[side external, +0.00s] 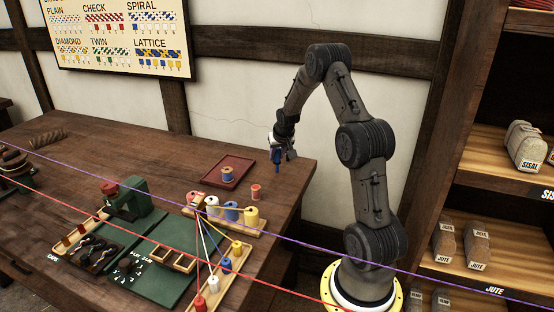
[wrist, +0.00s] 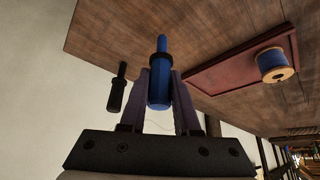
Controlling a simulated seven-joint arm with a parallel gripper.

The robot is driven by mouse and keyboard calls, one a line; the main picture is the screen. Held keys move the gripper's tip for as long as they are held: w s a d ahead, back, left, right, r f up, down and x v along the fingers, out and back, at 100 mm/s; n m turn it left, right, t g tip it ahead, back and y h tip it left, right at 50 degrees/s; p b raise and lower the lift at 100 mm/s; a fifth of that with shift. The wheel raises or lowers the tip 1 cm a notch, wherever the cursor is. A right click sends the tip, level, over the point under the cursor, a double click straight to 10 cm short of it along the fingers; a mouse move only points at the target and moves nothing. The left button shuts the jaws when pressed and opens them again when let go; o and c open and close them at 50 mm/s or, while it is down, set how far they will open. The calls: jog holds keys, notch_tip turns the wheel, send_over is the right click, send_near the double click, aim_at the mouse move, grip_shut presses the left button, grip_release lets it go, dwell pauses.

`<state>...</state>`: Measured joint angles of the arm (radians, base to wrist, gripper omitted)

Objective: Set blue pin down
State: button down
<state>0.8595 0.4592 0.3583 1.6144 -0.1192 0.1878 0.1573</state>
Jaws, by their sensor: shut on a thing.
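The blue pin (side external: 277,160) hangs upright in my gripper (side external: 283,152), above the table near its far right edge. In the wrist view the blue pin (wrist: 159,80) is between the two fingers of my gripper (wrist: 161,95), and its narrow end points away from the jaws. The fingers are shut on its thicker part. A dark shape like a pin, perhaps its shadow (wrist: 117,90), shows to its left. The pin looks clear of the tabletop, but the exact gap is hard to tell.
A dark red tray (side external: 216,173) holding a blue spool (side external: 227,173) lies left of the pin. A red spool (side external: 255,191) stands in front of it. A wooden rack of coloured spools (side external: 231,212) and taut strings are nearer. Bare wooden table (side external: 120,150) extends left.

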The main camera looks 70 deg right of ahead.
jog(key=shift+f, duration=0.8)
jog(key=shift+f, duration=0.2)
jog(key=c, duration=0.6)
grip_release()
jog(key=shift+c, duration=0.2)
jog(key=shift+r, duration=0.15)
